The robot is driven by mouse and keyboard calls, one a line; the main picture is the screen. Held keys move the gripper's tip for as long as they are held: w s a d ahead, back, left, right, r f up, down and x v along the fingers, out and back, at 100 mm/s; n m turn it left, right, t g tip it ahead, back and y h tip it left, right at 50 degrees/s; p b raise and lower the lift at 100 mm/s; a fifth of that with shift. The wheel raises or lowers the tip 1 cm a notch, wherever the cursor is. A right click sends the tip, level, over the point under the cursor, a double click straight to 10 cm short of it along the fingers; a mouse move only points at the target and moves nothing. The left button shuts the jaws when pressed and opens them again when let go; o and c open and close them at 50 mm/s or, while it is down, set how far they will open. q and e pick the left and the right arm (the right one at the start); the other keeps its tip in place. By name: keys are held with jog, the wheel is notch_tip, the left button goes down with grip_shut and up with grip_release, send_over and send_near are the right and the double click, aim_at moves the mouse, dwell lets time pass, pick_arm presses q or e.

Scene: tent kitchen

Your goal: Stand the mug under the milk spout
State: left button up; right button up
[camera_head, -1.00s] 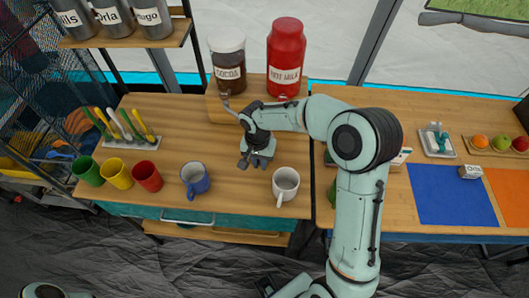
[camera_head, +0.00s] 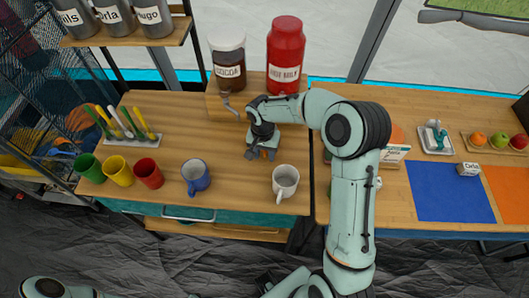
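The red hot milk dispenser (camera_head: 285,54) stands on a wooden stand at the back of the counter, beside the cocoa jar (camera_head: 228,62). A white mug (camera_head: 285,181) stands upright near the front edge, its handle towards me. A blue mug (camera_head: 196,176) stands upright to its left. My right gripper (camera_head: 262,154) points down over bare wood, behind and a little left of the white mug and apart from it. Its fingers look spread, with wood showing between them. The milk spout is hard to make out behind my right arm. My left gripper is out of view.
Green, yellow and red cups (camera_head: 149,173) stand at the left, with a rack of coloured utensils (camera_head: 130,130) behind them. Wood between utensils and stand is clear.

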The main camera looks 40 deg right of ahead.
jog(key=shift+r, duration=0.1)
notch_tip(320, 180, up, 12)
jog(key=p, duration=0.1)
jog(key=shift+w, duration=0.3)
jog(key=shift+a, duration=0.15)
dwell(0.4)
